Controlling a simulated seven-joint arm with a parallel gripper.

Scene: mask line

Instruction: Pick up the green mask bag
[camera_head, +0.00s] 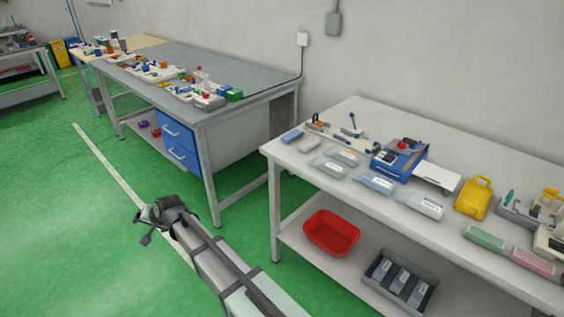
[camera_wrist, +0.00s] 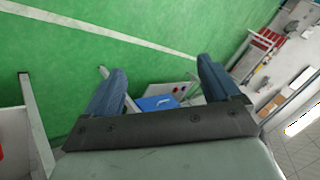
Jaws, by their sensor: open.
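The green mask bag (camera_head: 484,238) lies flat on the white table (camera_head: 300,172) at the right of the head view, near the table's front edge. A pink bag (camera_head: 533,262) lies to its right. My gripper (camera_head: 150,225) is in the lower left of the head view, over the green floor and well away from the bag. In the wrist view my gripper (camera_wrist: 160,84) shows two blue fingers spread apart with nothing between them. The green mask bag is not in the wrist view.
Several grey-blue bags and a blue device (camera_head: 400,160) stand left of the green bag. A yellow case (camera_head: 474,197) stands just behind it. A red bin (camera_head: 331,232) and a grey crate (camera_head: 377,272) sit on the lower shelf. A grey workbench (camera_head: 215,62) stands behind.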

